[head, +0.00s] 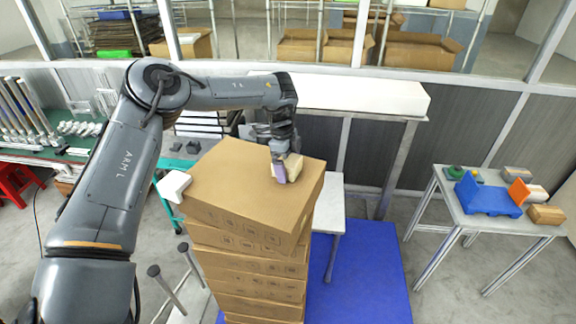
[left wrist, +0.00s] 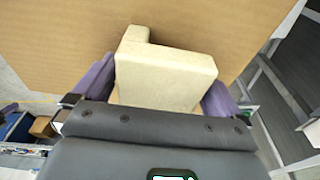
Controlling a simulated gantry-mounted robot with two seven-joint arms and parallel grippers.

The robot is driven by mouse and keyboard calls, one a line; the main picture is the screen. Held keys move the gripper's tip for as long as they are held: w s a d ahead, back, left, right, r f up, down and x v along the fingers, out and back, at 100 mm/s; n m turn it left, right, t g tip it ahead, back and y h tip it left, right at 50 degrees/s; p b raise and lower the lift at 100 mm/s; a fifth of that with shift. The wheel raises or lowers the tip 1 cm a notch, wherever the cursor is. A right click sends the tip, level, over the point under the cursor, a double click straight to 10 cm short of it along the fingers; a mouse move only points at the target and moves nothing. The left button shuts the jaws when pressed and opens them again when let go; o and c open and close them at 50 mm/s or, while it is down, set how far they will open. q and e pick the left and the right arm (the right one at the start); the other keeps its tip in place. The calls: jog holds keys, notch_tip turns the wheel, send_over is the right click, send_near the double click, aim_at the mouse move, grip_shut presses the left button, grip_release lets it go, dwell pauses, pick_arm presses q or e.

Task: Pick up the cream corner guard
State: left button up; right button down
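The cream corner guard (head: 294,166) is at the right part of the top of the cardboard box stack (head: 235,185). In the left wrist view the guard (left wrist: 165,75) is a pale block with a raised part at its upper left. My left gripper (head: 279,172) points down at it, its purple fingers (left wrist: 160,92) on either side of the guard. The fingers lie close to its sides, with a sliver of cardboard showing by the left finger. I cannot tell whether they press on it. The guard's underside is hidden. My right gripper is not in view.
A white block (head: 174,186) sits at the left corner of the top box. A side table (head: 470,208) at right holds a blue tray (head: 487,197), an orange piece (head: 519,191) and several small items. A green bench stands at left.

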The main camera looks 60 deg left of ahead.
pick_arm(q)
jog(key=c, duration=0.8)
jog(key=shift+r, duration=0.2)
